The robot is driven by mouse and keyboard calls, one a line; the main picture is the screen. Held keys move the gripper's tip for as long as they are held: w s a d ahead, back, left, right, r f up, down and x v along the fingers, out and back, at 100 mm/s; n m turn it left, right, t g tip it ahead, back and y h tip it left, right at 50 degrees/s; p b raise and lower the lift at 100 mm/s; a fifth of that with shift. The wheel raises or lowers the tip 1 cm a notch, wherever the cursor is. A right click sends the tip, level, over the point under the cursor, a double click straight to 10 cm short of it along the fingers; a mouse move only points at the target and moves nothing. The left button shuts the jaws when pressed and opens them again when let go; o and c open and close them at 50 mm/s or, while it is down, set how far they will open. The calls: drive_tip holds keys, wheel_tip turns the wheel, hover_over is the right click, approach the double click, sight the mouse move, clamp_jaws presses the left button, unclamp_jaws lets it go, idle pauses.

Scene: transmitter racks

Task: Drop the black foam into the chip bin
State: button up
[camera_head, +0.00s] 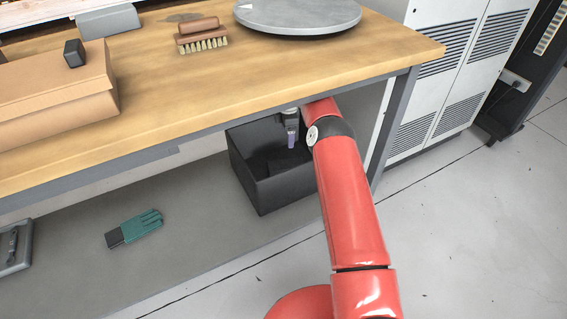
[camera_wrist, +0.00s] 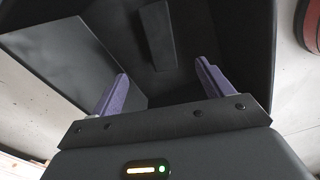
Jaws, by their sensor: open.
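Beyond the fingertips, inside the bin (camera_wrist: 72,62), lies a dark oblong block (camera_wrist: 157,36) that looks like the black foam, apart from both fingers. In the head view the bin's inside is too dark to make it out.
The wooden bench top (camera_head: 300,75) is above the bin. On it are a cardboard box (camera_head: 50,95) with a small black block (camera_head: 74,53) on top, a brush (camera_head: 202,38) and a grey round plate (camera_head: 298,14). Green gloves (camera_head: 135,228) lie below. White cabinets (camera_head: 440,75) stand right.

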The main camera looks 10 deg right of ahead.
wheel_tip(320, 180, up, 7)
idle(0.3)
drive_tip(key=shift+f, duration=0.1)
